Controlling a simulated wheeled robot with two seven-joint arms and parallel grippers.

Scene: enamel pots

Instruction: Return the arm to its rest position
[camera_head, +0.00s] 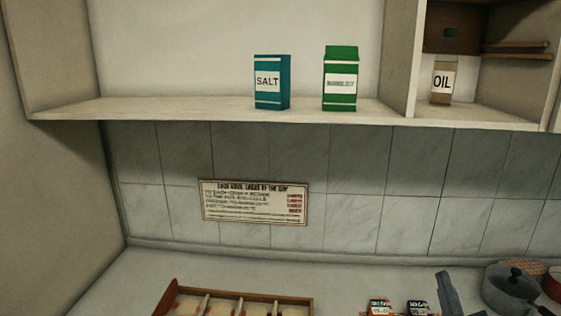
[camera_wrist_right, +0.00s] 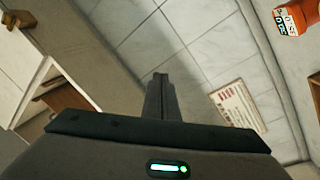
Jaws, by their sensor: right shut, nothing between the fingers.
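My right gripper (camera_head: 447,291) shows as a dark grey upright shape at the bottom right of the head view, above the counter. In the right wrist view the fingers of my right gripper (camera_wrist_right: 160,80) are together, with nothing between them. The tiled wall lies behind them in that view. My left gripper is in neither view.
A shelf (camera_head: 200,108) holds a salt box (camera_head: 272,82), a green carton (camera_head: 340,80) and an oil container (camera_head: 442,82). Below are a wall sign (camera_head: 254,202), a divided wooden tray (camera_head: 310,303), two small labelled containers (camera_head: 380,307) and a grey pot (camera_head: 513,289). The counter's back left is clear.

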